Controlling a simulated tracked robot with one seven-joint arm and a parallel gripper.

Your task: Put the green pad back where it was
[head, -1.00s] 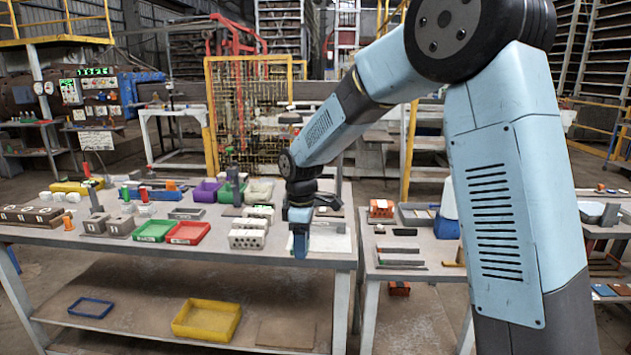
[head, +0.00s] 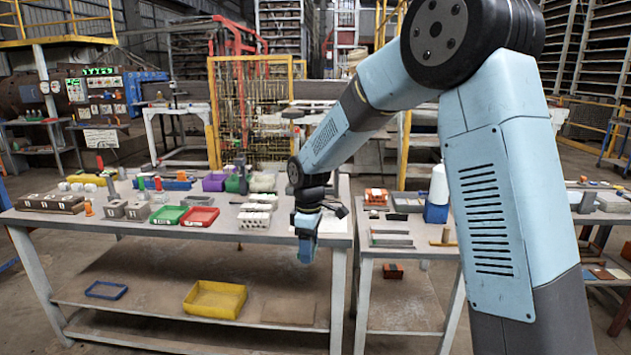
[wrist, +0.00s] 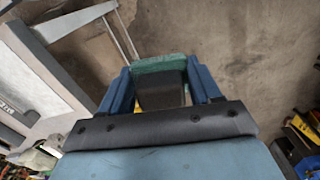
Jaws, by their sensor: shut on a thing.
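My gripper (head: 306,252) hangs in front of the right end of the left workbench (head: 110,222), near its top front edge in the head view. In the wrist view the two blue fingers of my gripper (wrist: 160,88) are shut on the green pad (wrist: 160,63). The pad's green end shows just beyond the fingertips, over bare floor. A dark part hides the rest of it. I cannot make out the pad in the head view.
The workbench carries a green tray (head: 169,215), a red tray (head: 199,216) and several white hollow bricks (head: 254,217). A yellow bin (head: 215,299) sits on its lower shelf. A smaller table (head: 385,253) with a blue-and-white bottle (head: 438,197) stands to the right, past a narrow gap.

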